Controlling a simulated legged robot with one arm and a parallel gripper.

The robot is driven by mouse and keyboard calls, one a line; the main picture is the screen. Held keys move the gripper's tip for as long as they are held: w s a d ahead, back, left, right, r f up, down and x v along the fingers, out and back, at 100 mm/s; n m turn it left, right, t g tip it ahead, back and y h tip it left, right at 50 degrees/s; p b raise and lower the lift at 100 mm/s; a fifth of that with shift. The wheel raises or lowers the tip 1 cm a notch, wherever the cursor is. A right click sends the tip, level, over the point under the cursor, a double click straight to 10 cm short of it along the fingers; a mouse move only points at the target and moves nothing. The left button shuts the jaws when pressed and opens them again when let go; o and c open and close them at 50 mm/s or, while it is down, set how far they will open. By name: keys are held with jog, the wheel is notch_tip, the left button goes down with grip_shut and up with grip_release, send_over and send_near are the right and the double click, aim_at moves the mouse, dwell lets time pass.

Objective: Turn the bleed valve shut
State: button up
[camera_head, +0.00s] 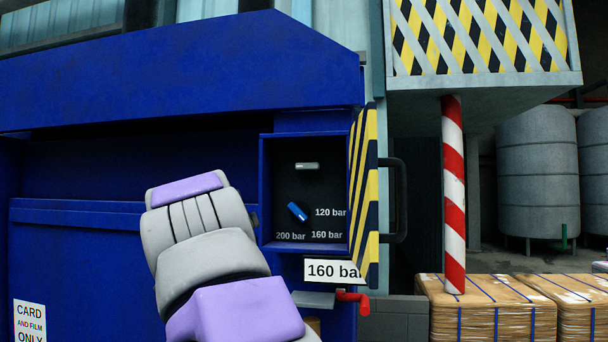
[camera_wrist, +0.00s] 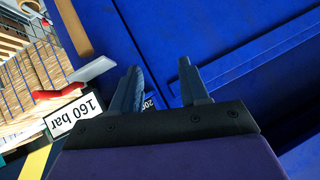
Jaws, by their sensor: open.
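A red lever (camera_head: 352,297) sticks out at the lower right of the blue machine, just under the "160 bar" sign; I take it to be the bleed valve handle. It runs roughly level, with its right end bent down. It also shows at the left of the wrist view (camera_wrist: 58,94), beside the sign. My gripper (camera_wrist: 160,72) is open, with nothing between its fingers, in front of blue panels. The lever lies well to the left of the fingers there. In the head view my arm hides the gripper.
A recessed box holds a blue pointer knob (camera_head: 297,211), pressure labels and a light handle (camera_head: 307,166). Its striped door (camera_head: 370,200) stands open with a black handle (camera_head: 398,200). A grey ledge (camera_head: 313,299) sits left of the lever. Wrapped pallets (camera_head: 485,310) stand right.

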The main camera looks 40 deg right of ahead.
notch_tip(320, 180, up, 10)
jog(key=w+d+m+t+h+p, duration=0.1)
jog(key=d+m+t+h, duration=0.1)
jog(key=d+m, duration=0.15)
jog(key=s+d+r+m+h+p, duration=0.2)
jog(key=s+d+r+m+h, duration=0.25)
jog(key=r+m, duration=0.45)
jog(key=m+h+p, duration=0.2)
jog(key=m+p, duration=0.3)
send_near(307, 167)
jog(key=shift+n, duration=0.25)
jog(key=x, duration=0.7)
jog(key=shift+w+d+r, duration=0.25)
jog(key=shift+w, duration=0.05)
jog(key=shift+w+d+f, duration=0.2)
jog(key=shift+w+d, duration=0.15)
jog(key=shift+d, duration=0.1)
grip_shut()
